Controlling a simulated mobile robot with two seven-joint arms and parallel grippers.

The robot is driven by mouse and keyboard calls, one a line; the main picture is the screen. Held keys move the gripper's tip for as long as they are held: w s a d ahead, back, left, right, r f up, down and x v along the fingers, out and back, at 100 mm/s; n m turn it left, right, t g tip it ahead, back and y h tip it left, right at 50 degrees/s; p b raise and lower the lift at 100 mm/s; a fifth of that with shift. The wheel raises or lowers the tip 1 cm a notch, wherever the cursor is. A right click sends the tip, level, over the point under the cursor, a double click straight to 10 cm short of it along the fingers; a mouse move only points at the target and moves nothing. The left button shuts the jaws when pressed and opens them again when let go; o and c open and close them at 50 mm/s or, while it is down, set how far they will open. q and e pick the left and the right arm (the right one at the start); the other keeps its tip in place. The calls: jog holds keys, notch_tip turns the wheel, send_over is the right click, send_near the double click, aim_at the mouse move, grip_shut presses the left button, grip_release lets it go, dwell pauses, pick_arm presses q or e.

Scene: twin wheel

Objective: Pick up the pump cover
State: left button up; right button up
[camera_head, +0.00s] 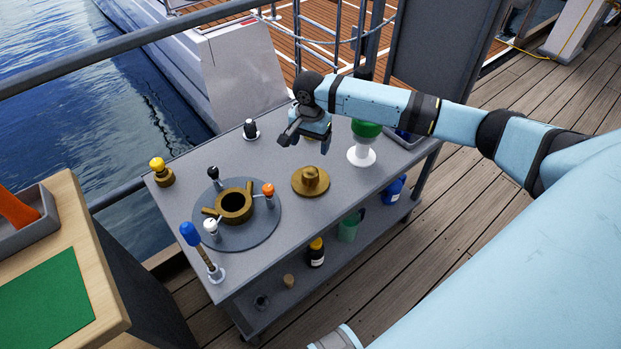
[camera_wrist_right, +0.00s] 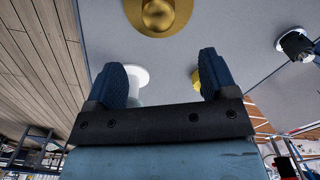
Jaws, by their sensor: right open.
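The pump cover appears to be the brass disc with a raised round knob (camera_head: 310,181). It lies flat on the grey cart top, right of the brass pump ring (camera_head: 235,206). In the right wrist view the brass disc (camera_wrist_right: 158,14) is cut off by the top edge. My right gripper (camera_head: 304,144) is above the cart, behind the disc in the head view, apart from it. Its two blue fingers (camera_wrist_right: 160,72) are spread with nothing held between them. A small brass-yellow thing behind the gripper is mostly hidden. My left gripper is not in view.
The ring sits on a round grey plate (camera_head: 262,235) with black, orange and white knobs around it. A blue-handled tool (camera_head: 191,235), yellow-topped brass piece (camera_head: 162,176), black-topped piece (camera_head: 251,130) and green-and-white piece (camera_head: 363,142) stand on the cart. A railing runs behind.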

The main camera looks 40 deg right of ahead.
aim_at(310, 171)
notch_tip(310, 171, down, 8)
jog(key=shift+a+r+b, duration=0.1)
jog(key=shift+b, duration=0.65)
jog(key=f+b, duration=0.2)
jog(key=f, duration=0.3)
jog(key=shift+s+f, duration=0.15)
jog(key=shift+s, duration=0.05)
jog(key=c, duration=1.1)
jog(key=shift+r, duration=0.2)
notch_tip(310, 171, up, 20)
jog(key=p, duration=0.5)
jog(key=shift+f, duration=0.1)
